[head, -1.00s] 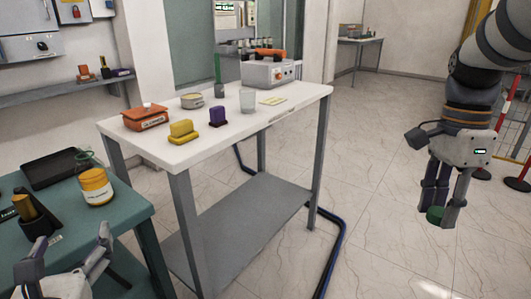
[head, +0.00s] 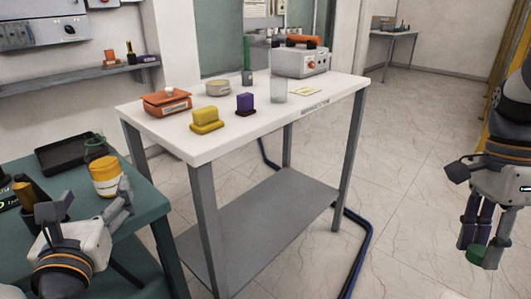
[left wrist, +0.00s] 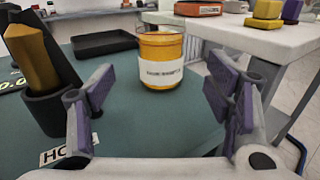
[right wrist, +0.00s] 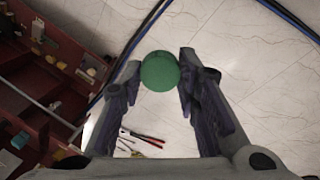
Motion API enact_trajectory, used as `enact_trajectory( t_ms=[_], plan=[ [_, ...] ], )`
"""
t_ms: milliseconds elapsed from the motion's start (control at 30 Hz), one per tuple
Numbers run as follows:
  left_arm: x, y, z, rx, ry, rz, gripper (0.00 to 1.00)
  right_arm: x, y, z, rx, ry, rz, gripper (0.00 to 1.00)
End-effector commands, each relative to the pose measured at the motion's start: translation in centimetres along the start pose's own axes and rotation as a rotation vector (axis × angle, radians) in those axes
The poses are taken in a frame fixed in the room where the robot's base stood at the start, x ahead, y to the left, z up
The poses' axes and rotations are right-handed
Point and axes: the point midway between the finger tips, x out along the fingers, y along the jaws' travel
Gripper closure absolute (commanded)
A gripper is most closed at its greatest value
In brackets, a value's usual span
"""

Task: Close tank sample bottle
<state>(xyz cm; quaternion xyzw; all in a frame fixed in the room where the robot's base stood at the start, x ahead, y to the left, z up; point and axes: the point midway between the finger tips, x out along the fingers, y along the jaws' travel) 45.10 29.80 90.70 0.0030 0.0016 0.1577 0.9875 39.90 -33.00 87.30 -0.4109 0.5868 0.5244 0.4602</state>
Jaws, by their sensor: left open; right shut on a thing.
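The sample bottle (head: 105,177) is a clear jar with amber liquid and a white label, upright on the teal table at the left. My left gripper (left wrist: 160,105) is open and empty, low over the table and short of the bottle. My right gripper (head: 482,250) is shut on a green cap (head: 475,254), held over the floor at the far right. The cap also shows round between the fingertips in the right wrist view (right wrist: 160,71).
A black tray (left wrist: 104,43) lies behind the bottle, and a black holder with a yellow-handled tool (left wrist: 40,85) stands to its left. The white table (head: 190,147) beyond carries an orange scale (head: 167,102) and yellow (head: 207,120) and purple (head: 245,103) blocks. A red toolbox (right wrist: 45,70) is below my right gripper.

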Motion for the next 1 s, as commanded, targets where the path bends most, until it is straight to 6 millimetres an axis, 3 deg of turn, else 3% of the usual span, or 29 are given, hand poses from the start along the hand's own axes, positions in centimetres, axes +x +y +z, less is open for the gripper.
enact_trajectory(
  t_ms=[33, 67, 233, 567, 833, 1000],
  plan=[
    [0.5, 0.0, -0.8, 0.0, 0.007, 0.001, 0.27, 1.8, -0.4, 0.1, 0.0, 0.003, 0.025, 0.81],
    [0.8, 0.0, -0.7, -0.001, 0.005, 0.001, 0.27, 2.3, -0.5, 0.1, 0.0, 0.004, 0.032, 0.81],
    [2.7, 0.0, 0.3, -0.001, -0.004, -0.001, 0.27, 0.9, -0.2, 0.0, 0.0, 0.002, 0.012, 0.81],
    [3.1, 0.0, 0.2, -0.001, -0.003, -0.002, 0.27, 0.9, -0.2, 0.0, 0.0, 0.002, 0.012, 0.81],
    [7.1, -0.1, 0.4, 0.0, -0.006, 0.0, 0.27, -0.2, 0.0, 0.0, 0.0, 0.0, -0.003, 0.81],
    [8.2, -0.1, 0.3, -0.002, -0.002, -0.001, 0.27, -0.2, 0.0, 0.0, 0.0, 0.0, -0.002, 0.81]
  ],
)
